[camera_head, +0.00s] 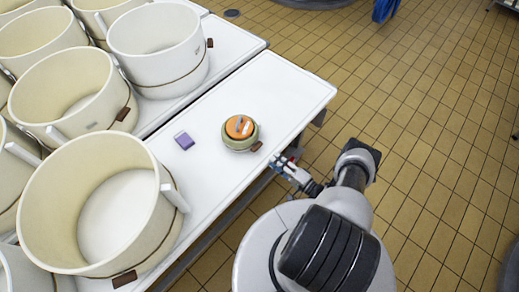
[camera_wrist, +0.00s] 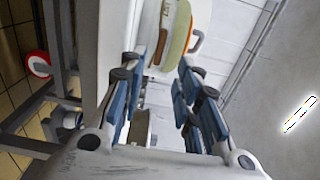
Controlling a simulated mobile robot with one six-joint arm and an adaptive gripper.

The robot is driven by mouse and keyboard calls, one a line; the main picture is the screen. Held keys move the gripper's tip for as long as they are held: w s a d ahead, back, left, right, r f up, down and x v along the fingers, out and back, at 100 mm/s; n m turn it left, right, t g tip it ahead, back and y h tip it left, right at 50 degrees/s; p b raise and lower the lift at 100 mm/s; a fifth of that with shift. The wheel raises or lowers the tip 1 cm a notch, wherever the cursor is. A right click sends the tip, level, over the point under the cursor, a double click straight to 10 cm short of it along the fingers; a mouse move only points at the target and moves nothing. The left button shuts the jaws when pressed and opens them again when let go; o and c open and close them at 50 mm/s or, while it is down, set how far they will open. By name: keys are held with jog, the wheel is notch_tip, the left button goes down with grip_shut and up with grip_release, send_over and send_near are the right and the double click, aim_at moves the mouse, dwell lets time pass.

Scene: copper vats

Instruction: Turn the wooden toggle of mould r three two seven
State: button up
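A small round mould (camera_head: 240,135), green below and orange on top, sits on the white table near its front edge. A brown wooden toggle (camera_head: 256,147) sticks out at its lower right. My gripper (camera_head: 284,162) is just off the table edge, to the right of this toggle and apart from it. In the wrist view, my gripper's (camera_wrist: 155,88) blue-padded fingers are open and spaced apart. The green and orange mould (camera_wrist: 177,30) shows beyond the fingertips, tilted in the picture. No mould number is readable, so I cannot confirm which is R327.
Large cream moulds stand along the left, including a big open one (camera_head: 55,215) with a brown toggle (camera_head: 125,279). The white table (camera_head: 285,85) is clear toward the upper right. Tiled floor (camera_head: 430,120) is open at right.

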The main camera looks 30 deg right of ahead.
aim_at(257, 146)
jog(key=b+x, duration=0.1)
jog(key=x, duration=0.9)
jog(key=shift+b, duration=0.4)
grip_shut()
